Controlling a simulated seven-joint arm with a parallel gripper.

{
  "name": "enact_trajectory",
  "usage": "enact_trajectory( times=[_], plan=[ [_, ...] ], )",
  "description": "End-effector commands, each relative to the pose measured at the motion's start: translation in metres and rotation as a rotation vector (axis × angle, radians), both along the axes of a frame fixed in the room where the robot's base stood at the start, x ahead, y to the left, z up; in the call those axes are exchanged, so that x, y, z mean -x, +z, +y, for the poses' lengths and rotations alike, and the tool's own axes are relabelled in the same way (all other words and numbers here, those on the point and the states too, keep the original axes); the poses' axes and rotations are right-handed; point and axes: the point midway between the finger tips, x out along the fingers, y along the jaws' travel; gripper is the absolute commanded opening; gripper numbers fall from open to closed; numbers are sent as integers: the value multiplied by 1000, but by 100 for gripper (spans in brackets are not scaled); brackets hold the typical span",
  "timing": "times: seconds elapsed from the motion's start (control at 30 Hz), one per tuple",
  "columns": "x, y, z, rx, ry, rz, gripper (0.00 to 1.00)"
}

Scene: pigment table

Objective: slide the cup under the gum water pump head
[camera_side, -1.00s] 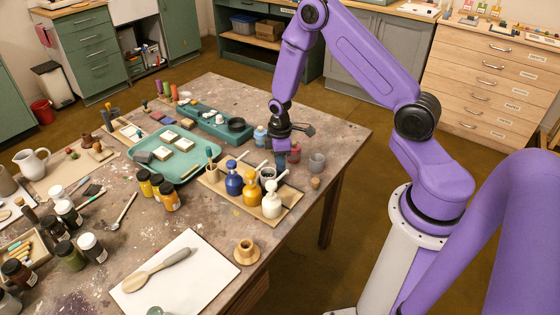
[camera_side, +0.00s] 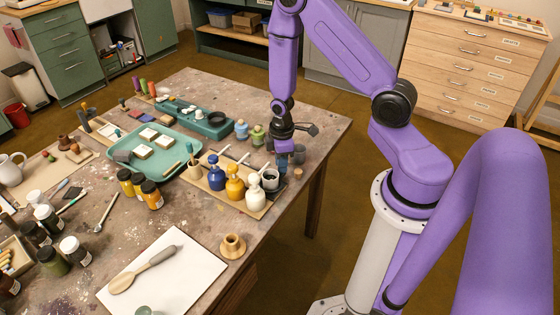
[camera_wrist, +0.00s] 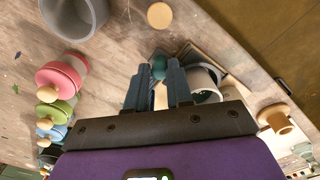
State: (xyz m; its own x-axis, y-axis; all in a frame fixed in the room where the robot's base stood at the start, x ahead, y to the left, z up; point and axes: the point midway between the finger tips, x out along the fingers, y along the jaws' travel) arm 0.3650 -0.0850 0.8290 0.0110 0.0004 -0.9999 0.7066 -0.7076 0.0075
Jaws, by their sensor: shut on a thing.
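A small pale cup (camera_side: 270,182) with a dark inside stands by the right end of the tan tray (camera_side: 246,206), right of the white pump bottle (camera_side: 255,196). Yellow (camera_side: 235,187) and blue (camera_side: 216,178) pump bottles stand to its left. I cannot read which holds gum water. My gripper (camera_side: 283,167) is down at the cup, its fingers close together and seemingly shut on the cup's side or handle. In the wrist view the cup (camera_wrist: 205,82) shows against the right finger. A small teal round piece (camera_wrist: 159,67) shows between the fingertips; its identity is unclear.
A grey cup (camera_side: 298,155) and a cork (camera_side: 297,173) stand close to the gripper's right. Green (camera_side: 258,135) and blue (camera_side: 241,129) jars stand behind. The table's right edge is near. A brown holder (camera_side: 232,246) stands at the front.

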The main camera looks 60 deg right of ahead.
Motion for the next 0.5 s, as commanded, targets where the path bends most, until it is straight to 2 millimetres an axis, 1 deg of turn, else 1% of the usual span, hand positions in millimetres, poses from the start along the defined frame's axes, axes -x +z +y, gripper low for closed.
enact_trajectory(
  times=[0.03, 0.07, 0.1, 0.37, 0.5],
  plan=[
    [7, 0, 0, 1, 1, 23, 30],
    [7, 0, 0, 1, 1, 23, 40],
    [7, 0, 0, 1, 1, 23, 46],
    [5, 0, 0, 0, 1, 16, 46],
    [3, 5, 0, 1, 1, 12, 46]
  ],
)
